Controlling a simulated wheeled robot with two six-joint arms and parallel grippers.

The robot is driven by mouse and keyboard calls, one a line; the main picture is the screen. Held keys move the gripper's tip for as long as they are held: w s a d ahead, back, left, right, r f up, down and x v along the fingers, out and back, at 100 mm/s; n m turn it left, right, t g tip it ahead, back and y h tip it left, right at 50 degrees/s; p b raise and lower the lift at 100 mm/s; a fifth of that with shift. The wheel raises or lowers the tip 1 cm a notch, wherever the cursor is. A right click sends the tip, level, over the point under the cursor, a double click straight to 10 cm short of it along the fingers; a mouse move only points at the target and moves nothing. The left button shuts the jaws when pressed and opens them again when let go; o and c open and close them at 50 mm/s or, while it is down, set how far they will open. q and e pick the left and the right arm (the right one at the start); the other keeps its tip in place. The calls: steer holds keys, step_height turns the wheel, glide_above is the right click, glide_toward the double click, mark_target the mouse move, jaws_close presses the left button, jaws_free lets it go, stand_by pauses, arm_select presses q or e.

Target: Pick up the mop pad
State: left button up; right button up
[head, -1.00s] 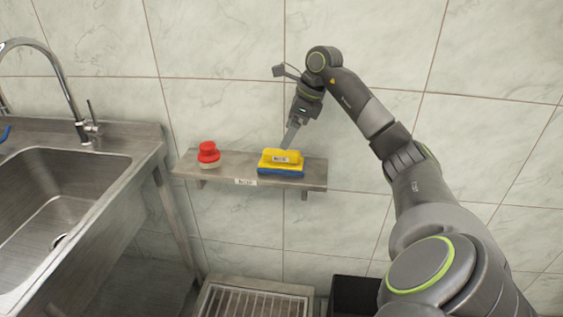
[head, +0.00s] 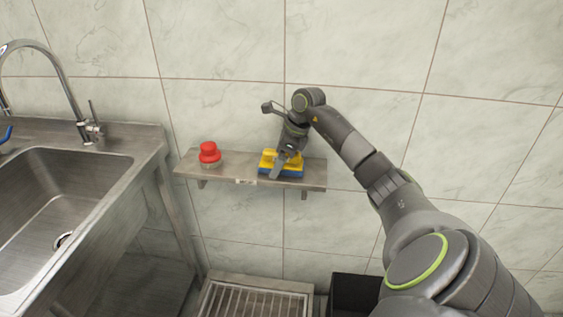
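The mop pad looks to be the yellow and blue block (head: 266,163) on the right half of a small metal wall shelf (head: 228,175). Its top is yellow and its bottom layer is blue. My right gripper (head: 281,166) is down over the block, with a finger in front of it that hides its middle. I cannot tell whether the fingers are closed on it. The block still rests on the shelf. My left gripper is not in view.
A red-topped round item (head: 209,154) stands on the shelf's left half. A metal sink (head: 62,190) with a tap is at left. A slatted metal grate (head: 254,300) and a dark bin (head: 352,293) are below. The tiled wall stands close behind the shelf.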

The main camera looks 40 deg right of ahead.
steer(key=shift+f+b, duration=0.2)
steer(key=shift+b, duration=0.15)
stand_by(0.3)
steer(key=c, duration=1.1)
steer(key=shift+r+p, duration=0.35)
steer(key=shift+p, duration=0.1)
steer(key=shift+c, duration=0.2)
step_height(320, 180, up, 10)
steer(key=shift+f+b, duration=0.1)
steer(key=shift+b, duration=0.45)
